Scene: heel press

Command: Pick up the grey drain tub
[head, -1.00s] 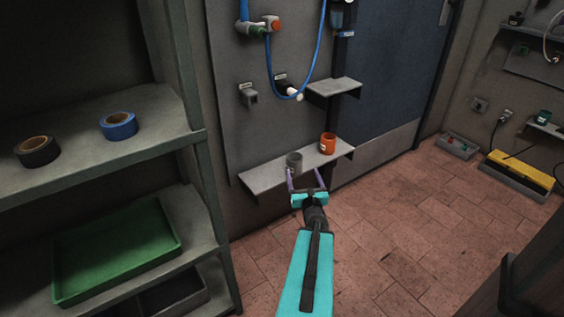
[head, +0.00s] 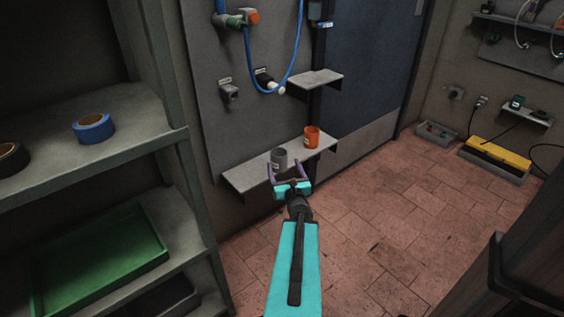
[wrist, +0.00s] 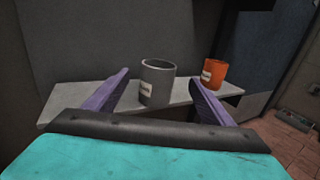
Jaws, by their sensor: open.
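The grey drain tub (head: 279,156) is a small upright cup with a pale label, standing on the lower wall shelf. In the wrist view the tub (wrist: 158,84) is ahead, between the lines of my two fingers. My gripper (head: 285,172) has purple fingers and is open and empty at the shelf's front edge. In the wrist view the gripper (wrist: 158,90) shows its fingers spread on either side of the tub. I cannot tell whether the fingertips reach around it.
An orange tub (head: 311,137) stands on the same shelf (head: 243,180), to the right of the grey one. A smaller shelf (head: 316,81) and a blue hose (head: 297,50) are above. A rack (head: 180,190) stands at the left. The tiled floor at right is mostly clear.

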